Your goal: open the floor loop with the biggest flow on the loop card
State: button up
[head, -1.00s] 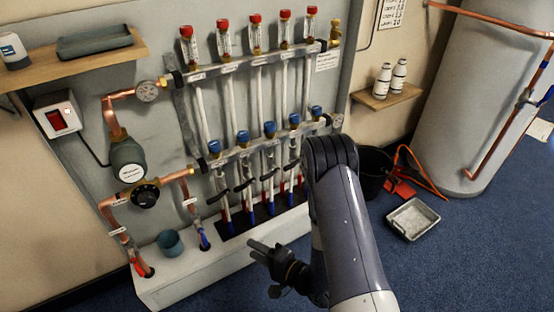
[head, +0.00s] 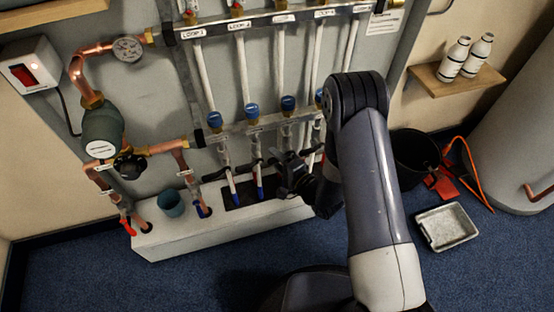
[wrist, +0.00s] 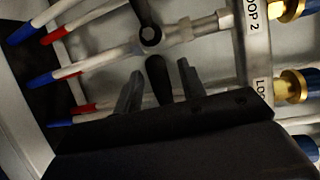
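The manifold's lower rail (head: 265,127) carries blue caps and loop labels, with black levers on the pipes below it. My gripper (head: 290,172) is at these levers, partly hidden by my arm in the head view.
Neighbouring pipes with red and blue sleeves (wrist: 88,72) run close beside the fingers. A white plinth (head: 165,240) with a teal cup (head: 171,204) is below. A black bucket (head: 415,155) and a grey tray (head: 447,227) stand on the floor at right.

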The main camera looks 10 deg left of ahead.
grip_shut()
dwell(0.4)
